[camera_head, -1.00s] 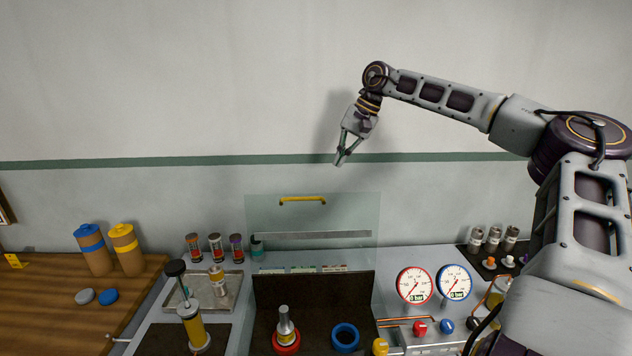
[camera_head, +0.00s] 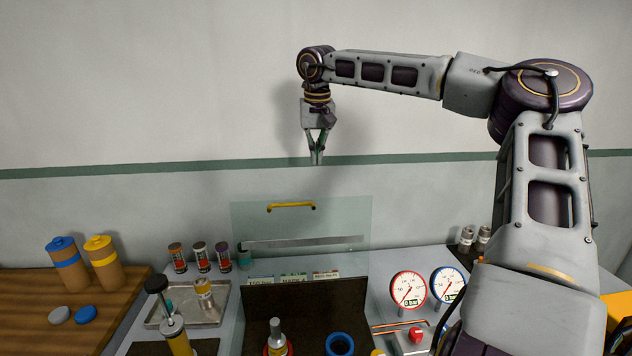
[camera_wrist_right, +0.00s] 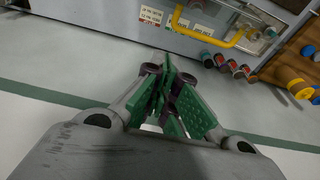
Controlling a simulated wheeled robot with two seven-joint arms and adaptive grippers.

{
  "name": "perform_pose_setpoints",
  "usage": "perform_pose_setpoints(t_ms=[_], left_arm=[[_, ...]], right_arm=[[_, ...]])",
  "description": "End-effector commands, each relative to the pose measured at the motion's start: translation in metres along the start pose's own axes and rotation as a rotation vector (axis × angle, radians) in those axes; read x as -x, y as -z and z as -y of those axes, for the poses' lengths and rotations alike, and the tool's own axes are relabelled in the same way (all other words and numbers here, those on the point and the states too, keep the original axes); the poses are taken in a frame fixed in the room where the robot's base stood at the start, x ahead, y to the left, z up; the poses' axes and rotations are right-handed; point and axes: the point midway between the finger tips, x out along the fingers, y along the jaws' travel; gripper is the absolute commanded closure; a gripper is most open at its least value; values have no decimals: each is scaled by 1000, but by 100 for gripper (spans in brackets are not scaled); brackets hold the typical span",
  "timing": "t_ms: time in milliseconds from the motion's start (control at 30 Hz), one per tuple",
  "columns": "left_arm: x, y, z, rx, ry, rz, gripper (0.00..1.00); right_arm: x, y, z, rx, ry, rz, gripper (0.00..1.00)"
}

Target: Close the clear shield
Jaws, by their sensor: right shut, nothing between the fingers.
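The clear shield (camera_head: 340,222) stands raised and upright at the back of the dark-lined bay (camera_head: 310,300). Its yellow handle (camera_head: 291,206) runs along its top edge. The handle also shows in the right wrist view (camera_wrist_right: 222,43). My right gripper (camera_head: 316,162) is shut and empty, pointing down, above and slightly right of the handle in the head view, apart from it. In the right wrist view its green-padded fingers (camera_wrist_right: 168,75) are together, with the handle beyond them to the upper right. My left gripper is not in view.
Two round gauges (camera_head: 408,290) stand right of the bay. A metal tray (camera_head: 188,306) and several small canisters (camera_head: 200,256) are at its left. Blue and yellow capped cylinders (camera_head: 98,262) stand on the wooden table. The wall behind the shield is bare.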

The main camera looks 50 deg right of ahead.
Motion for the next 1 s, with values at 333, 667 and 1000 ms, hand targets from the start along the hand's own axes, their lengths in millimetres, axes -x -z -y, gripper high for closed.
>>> perform_pose_setpoints(t_ms=[333,667,1000], left_arm=[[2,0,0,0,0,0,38],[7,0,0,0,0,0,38],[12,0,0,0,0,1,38]], right_arm=[[-21,0,0,-1,-1,2,100],[-62,0,0,0,-1,3,100],[-98,0,0,-1,0,3,100]])
